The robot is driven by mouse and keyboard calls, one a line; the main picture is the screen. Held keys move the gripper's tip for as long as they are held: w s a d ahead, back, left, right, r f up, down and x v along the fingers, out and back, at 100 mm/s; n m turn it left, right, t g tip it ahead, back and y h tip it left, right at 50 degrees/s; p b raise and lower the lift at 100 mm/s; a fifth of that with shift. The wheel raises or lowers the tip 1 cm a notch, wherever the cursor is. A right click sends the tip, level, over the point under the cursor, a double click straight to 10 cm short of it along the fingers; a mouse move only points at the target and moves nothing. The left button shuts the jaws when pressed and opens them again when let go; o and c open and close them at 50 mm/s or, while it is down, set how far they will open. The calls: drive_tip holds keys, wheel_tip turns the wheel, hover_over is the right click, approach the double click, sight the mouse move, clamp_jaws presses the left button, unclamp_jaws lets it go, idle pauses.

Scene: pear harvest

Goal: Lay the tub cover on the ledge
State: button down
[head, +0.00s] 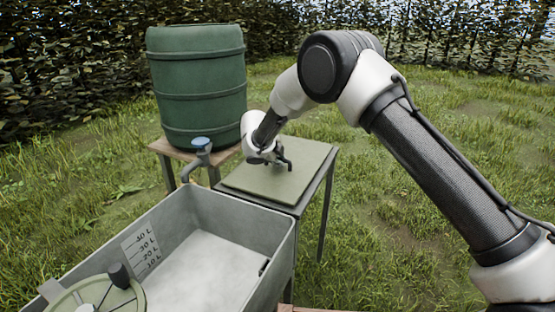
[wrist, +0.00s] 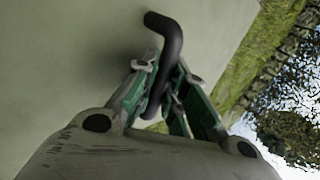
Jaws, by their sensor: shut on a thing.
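The tub cover (head: 262,184) is a flat, pale green panel with a dark bent handle (wrist: 165,52). It is level over the ledge (head: 318,187), a small table on thin legs beside the tub, and covers most of its top. I see no clear gap between them, but cannot tell for sure that they touch. My gripper (head: 276,160) is above the cover. In the wrist view my gripper (wrist: 168,95) has its green-padded fingers shut around the handle, with the cover's broad face (wrist: 60,60) behind.
The grey open tub (head: 278,240) with litre marks stands in front of the ledge. A round green lidded part (head: 95,297) with a dark knob is at its near left. A green barrel (head: 196,85) with a blue-topped tap (head: 201,143) stands behind on a wooden stand. Grass lies to the right.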

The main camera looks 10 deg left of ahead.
drive_tip(key=shift+f, duration=0.2)
drive_tip(key=c, duration=1.4)
unclamp_jaws()
